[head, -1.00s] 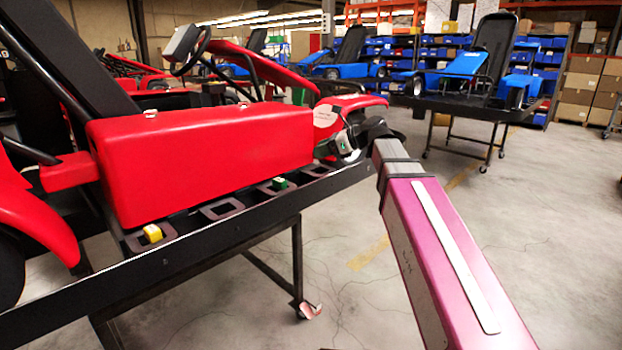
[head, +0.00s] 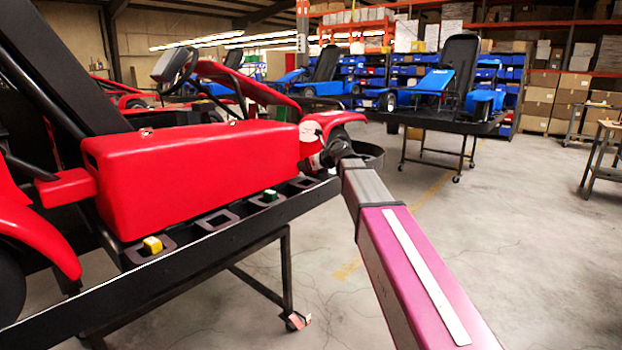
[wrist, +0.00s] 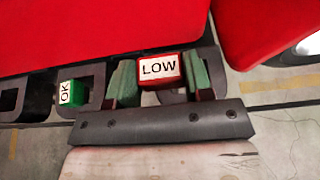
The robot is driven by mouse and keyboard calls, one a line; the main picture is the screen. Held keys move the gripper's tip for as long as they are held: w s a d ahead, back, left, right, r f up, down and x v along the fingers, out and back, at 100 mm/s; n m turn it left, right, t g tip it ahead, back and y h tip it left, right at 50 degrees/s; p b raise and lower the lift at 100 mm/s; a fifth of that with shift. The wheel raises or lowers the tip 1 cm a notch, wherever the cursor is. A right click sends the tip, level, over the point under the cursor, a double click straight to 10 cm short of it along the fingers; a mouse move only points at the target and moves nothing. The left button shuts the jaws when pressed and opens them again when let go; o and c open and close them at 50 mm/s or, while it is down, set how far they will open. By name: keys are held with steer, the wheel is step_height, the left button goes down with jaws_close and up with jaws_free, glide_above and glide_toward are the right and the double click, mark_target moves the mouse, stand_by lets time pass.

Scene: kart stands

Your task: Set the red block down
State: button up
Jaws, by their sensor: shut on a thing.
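The red block (wrist: 159,69), with a white "LOW" label, sits between the two green-padded fingers of my gripper (wrist: 160,78) in the wrist view. The fingers are shut on its sides. A dark square frame (wrist: 178,97) on the ledge shows behind and below the block. I cannot tell whether the block touches it. In the head view my arm's end reaches the far end of the black stand edge (head: 235,233), and the block and fingers are hidden there.
A green block (wrist: 70,94) labelled "OK" sits in the neighbouring frame to the left. In the head view it (head: 270,195) and a yellow block (head: 152,244) sit in frames, with an empty frame (head: 217,222) between. The red kart body (head: 195,170) rises close behind the row.

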mark_target(312, 184)
steer(key=w+f, duration=0.1)
steer(key=w+d+f, duration=0.1)
steer(key=w, duration=0.1)
steer(key=shift+w+d+f, duration=0.1)
steer(key=shift+w+d, duration=0.05)
steer(key=shift+d, duration=0.05)
steer(key=shift+f, duration=1.95)
steer(key=shift+f, duration=0.1)
steer(key=o, duration=0.9)
steer(key=shift+d+r, duration=0.15)
steer(key=shift+r, duration=0.05)
steer(key=v, duration=1.2)
